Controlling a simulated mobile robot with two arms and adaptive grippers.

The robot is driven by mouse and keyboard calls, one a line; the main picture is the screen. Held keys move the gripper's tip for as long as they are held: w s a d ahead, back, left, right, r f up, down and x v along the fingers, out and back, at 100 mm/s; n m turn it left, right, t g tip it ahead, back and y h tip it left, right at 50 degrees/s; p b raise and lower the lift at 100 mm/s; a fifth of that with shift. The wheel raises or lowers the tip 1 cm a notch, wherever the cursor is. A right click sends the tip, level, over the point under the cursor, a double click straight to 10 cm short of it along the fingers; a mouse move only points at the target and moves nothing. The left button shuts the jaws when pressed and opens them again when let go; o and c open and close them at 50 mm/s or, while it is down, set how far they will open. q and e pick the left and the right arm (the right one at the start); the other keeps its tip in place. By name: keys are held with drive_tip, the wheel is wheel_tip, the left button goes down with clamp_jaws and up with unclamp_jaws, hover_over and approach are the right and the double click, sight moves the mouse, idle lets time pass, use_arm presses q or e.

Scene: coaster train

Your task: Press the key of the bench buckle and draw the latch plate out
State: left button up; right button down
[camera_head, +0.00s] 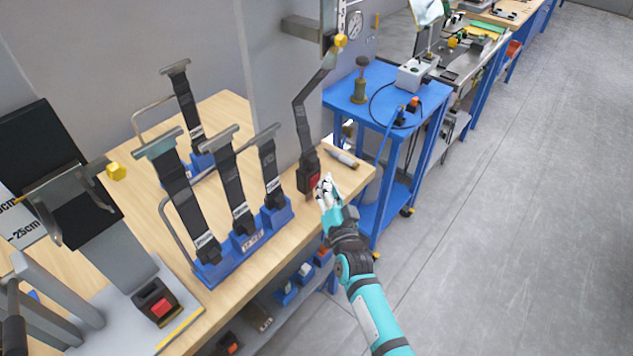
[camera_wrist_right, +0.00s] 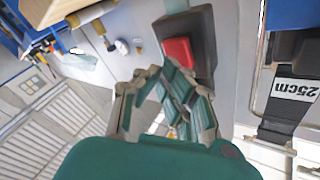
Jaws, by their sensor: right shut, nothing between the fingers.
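A black buckle (camera_head: 305,172) with a red key (camera_head: 314,180) stands at the right end of the wooden bench. A dark strap (camera_head: 301,120) rises from it; the latch plate cannot be made out. My right gripper (camera_head: 327,186) is shut and empty, just right of the red key. In the right wrist view the fingertips (camera_wrist_right: 157,75) are close below the red key (camera_wrist_right: 180,52) on the dark buckle body (camera_wrist_right: 203,35); contact cannot be told. A second black buckle with a red key (camera_head: 162,307) lies at the front left. My left gripper is not in view.
Blue holders (camera_head: 247,240) with upright dark straps stand left of my right gripper. A pen-like tool (camera_head: 343,158) lies behind it on the bench (camera_head: 345,185). A blue cart (camera_head: 350,100) stands beyond. The floor (camera_head: 480,240) at right is clear.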

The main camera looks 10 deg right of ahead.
drive_tip(key=shift+w+a, duration=0.3)
drive_tip(key=shift+w, duration=0.1)
idle(0.8)
idle(0.4)
drive_tip(key=shift+s+d, duration=0.6)
drive_tip(key=shift+s, duration=0.15)
drive_tip(key=s+d+p, duration=0.1)
drive_tip(key=s, duration=0.1)
drive_tip(key=s+d+p, duration=0.1)
drive_tip(key=s+d, duration=0.1)
idle(0.9)
